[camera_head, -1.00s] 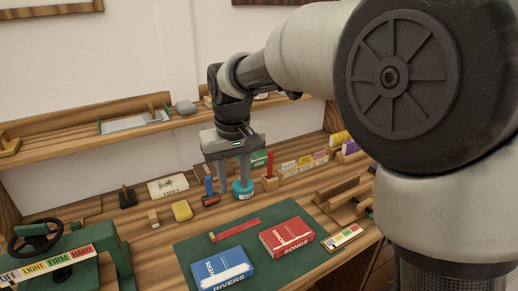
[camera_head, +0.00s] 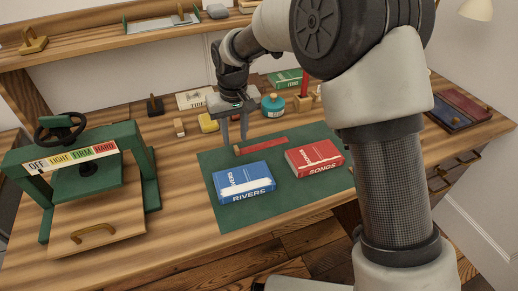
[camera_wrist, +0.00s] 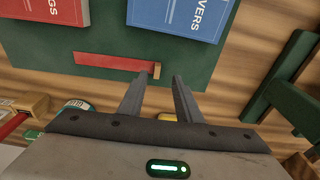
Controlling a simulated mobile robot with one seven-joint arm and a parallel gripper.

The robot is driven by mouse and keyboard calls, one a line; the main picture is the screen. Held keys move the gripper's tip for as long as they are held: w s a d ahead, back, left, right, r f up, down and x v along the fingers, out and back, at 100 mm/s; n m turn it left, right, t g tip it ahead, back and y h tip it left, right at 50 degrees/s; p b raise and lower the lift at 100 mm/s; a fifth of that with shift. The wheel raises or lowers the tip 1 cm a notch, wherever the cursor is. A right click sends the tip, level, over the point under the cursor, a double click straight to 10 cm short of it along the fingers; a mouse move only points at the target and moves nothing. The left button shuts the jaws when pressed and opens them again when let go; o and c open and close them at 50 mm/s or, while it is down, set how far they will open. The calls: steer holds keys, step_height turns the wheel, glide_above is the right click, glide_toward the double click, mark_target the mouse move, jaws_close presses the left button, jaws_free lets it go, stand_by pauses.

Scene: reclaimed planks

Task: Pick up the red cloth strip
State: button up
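The red cloth strip (camera_head: 265,145) lies on the green mat (camera_head: 209,170), behind the blue and red books. One end has a small tan piece, and the strip also shows in the wrist view (camera_wrist: 112,63). My gripper (camera_head: 234,140) points down near that tan end, with its fingers apart and nothing between them. In the wrist view my gripper's fingertips (camera_wrist: 159,80) sit just short of the tan end, roughly in line with it. I cannot tell the exact height of the tips above the mat.
The blue RIVERS book (camera_head: 243,181) and red SONGS book (camera_head: 315,157) lie on the mat in front of the strip. A teal jar (camera_head: 273,107) and yellow block (camera_head: 208,123) stand behind. A green press (camera_head: 75,160) stands left. The bench front between press and mat is clear.

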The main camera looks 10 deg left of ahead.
mark_target(236, 148)
steer(key=shift+w+a+f+b, duration=0.1)
steer(key=shift+w+f+b, duration=0.15)
steer(key=shift+f, duration=0.65)
steer(key=shift+w+d+f+b, duration=0.1)
steer(key=shift+w+f+b, duration=0.15)
steer(key=shift+f, duration=0.65)
steer(key=shift+w+a+f+b, duration=0.15)
steer(key=shift+f+b, duration=0.2)
steer(key=shift+f, duration=0.55)
steer(key=shift+c, duration=0.4)
jaws_close()
